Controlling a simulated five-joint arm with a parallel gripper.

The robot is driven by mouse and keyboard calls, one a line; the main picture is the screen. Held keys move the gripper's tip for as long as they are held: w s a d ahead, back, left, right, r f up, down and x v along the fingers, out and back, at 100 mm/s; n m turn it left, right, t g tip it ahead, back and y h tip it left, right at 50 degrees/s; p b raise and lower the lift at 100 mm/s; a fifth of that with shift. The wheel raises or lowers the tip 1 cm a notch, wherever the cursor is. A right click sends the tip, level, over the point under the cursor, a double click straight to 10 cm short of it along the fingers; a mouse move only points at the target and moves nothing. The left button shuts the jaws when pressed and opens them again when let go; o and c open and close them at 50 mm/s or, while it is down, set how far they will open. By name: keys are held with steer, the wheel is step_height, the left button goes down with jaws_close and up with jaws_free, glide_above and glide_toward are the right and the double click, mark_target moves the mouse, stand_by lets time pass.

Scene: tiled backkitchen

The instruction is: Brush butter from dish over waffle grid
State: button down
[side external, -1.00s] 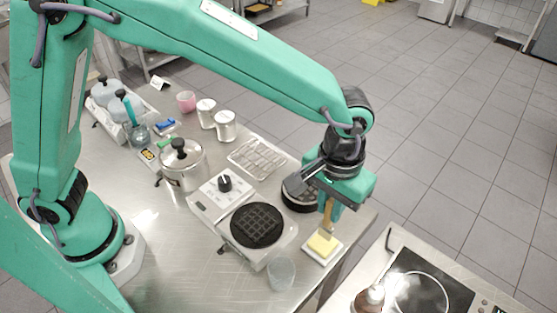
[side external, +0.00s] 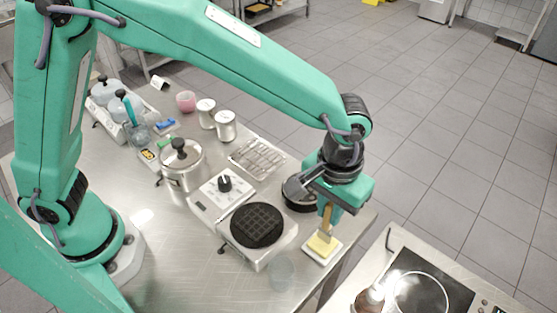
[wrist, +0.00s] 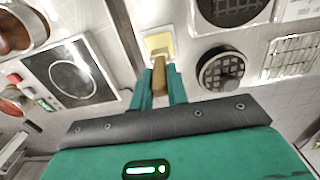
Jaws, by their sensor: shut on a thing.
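My gripper (side external: 329,205) is shut on the wooden handle of a brush (side external: 326,219), which hangs down over the butter dish. The dish (side external: 310,255) is white and square with yellow butter (side external: 321,245) in it, near the table's right edge. The brush tip is at the butter; I cannot tell whether it touches. In the wrist view the brush handle (wrist: 159,76) is between my fingers, with the dish (wrist: 146,36) beyond. The black round waffle grid (side external: 257,225) lies open on its white iron, left of the dish.
A wire rack (side external: 257,158), a steel pot (side external: 183,166) and two canisters (side external: 225,126) stand farther back.

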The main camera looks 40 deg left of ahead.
steer(key=shift+f, duration=0.6)
stand_by(1.9)
steer(key=shift+r, duration=0.1)
steer(key=shift+r, duration=3.5)
steer(key=w+a+r, duration=0.1)
steer(key=w+a, duration=0.2)
steer(key=a, duration=1.2)
steer(key=w+a+r, duration=0.1)
steer(key=w+a, duration=0.3)
steer(key=a, duration=1.2)
steer(key=shift+a, duration=0.3)
